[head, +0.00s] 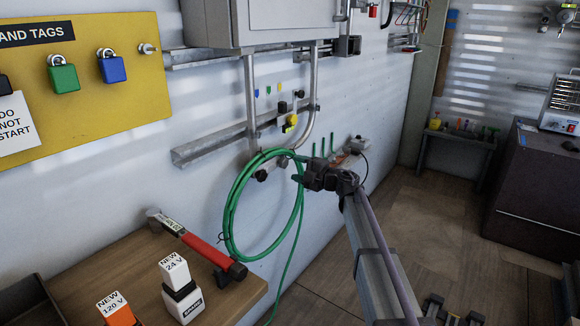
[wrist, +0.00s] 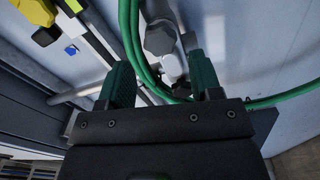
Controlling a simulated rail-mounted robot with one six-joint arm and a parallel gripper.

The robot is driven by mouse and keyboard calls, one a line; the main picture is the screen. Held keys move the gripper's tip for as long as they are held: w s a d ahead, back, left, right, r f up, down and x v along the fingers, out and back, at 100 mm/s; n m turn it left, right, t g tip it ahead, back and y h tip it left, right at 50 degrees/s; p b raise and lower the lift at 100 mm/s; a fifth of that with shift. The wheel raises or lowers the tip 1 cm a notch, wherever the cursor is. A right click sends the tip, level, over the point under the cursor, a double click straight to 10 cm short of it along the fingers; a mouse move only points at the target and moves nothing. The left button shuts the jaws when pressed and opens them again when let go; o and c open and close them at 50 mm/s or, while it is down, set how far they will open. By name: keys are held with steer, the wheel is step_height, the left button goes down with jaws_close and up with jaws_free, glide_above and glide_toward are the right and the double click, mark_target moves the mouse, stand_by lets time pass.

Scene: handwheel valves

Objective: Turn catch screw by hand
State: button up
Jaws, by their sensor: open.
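My gripper (head: 297,170) is at the right edge of the green hose coil by the wall, below the grey cabinet. In the wrist view my gripper (wrist: 163,78) is open, its two green-padded fingers apart. A grey faceted knob-like fitting (wrist: 160,40) with a pale stem shows beyond the gap between them; I cannot tell whether it is the catch screw. Nothing is clearly held. A dark round knob (head: 261,174) sits at the lower end of the conduit, left of my gripper. The gripper body hides part of the wall behind it.
The green hose (head: 232,215) hangs in loops close to my gripper and crosses the wrist view. A metal rail (head: 212,146) and conduits (head: 251,95) run along the wall. Floor is open to the right.

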mark_target(285, 164)
steer(key=shift+x, duration=2.25)
steer(key=c, duration=0.7)
